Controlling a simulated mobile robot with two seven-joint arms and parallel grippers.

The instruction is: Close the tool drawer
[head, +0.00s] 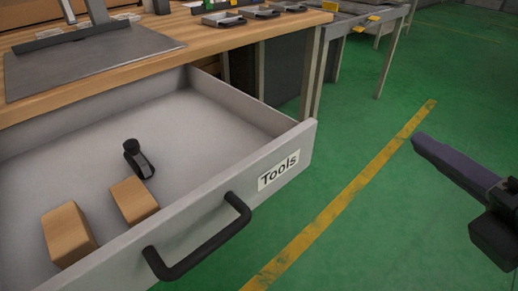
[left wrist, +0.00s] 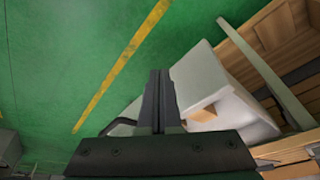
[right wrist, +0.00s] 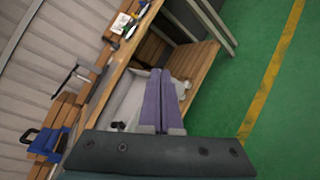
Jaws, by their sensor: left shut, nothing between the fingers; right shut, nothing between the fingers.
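The tool drawer (head: 292,148), grey with a "Tools" label, stands pulled out from under the wooden workbench. Its black handle (head: 205,240) is on the front panel. Inside lie two wooden blocks (head: 68,232) and a small black tool (head: 136,158). My right gripper (head: 420,143) is shut and empty, out to the right of the drawer front and apart from it. My left gripper (left wrist: 158,76) is outside the head view. In the left wrist view it is shut and empty, with the drawer (left wrist: 192,75) beside and partly behind its fingers. I cannot tell whether it touches the drawer.
The wooden bench top (head: 225,38) holds a grey metal plate (head: 90,58) and several small trays (head: 224,19). A metal table (head: 345,22) stands at the back. Green floor with a yellow line (head: 350,190) is clear in front of the drawer.

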